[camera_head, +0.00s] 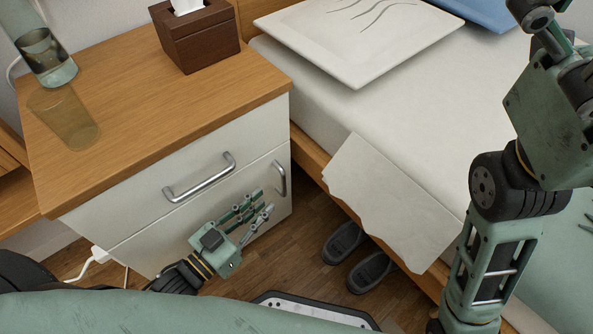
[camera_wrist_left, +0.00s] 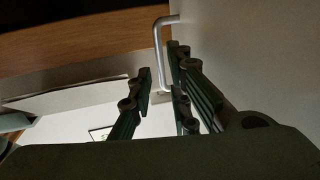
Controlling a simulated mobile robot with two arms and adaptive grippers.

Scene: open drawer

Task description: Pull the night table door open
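The night table has a wooden top (camera_head: 150,110) and a white front. Its lower white door (camera_head: 160,245) bears an upright metal handle (camera_head: 279,178) near its right edge. The door looks shut. My left gripper (camera_head: 262,209) is in front of the door, below and left of that handle, its fingers pointing toward it. In the left wrist view the fingers (camera_wrist_left: 160,80) are spread and empty, with the handle (camera_wrist_left: 158,45) just beyond the gap between their tips. I cannot tell whether any finger touches it. My right arm shows at the right; its gripper is out of view.
The upper drawer has a horizontal handle (camera_head: 199,178). The bed (camera_head: 420,130) is close on the right. Slippers (camera_head: 344,242) lie on the floor beside it.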

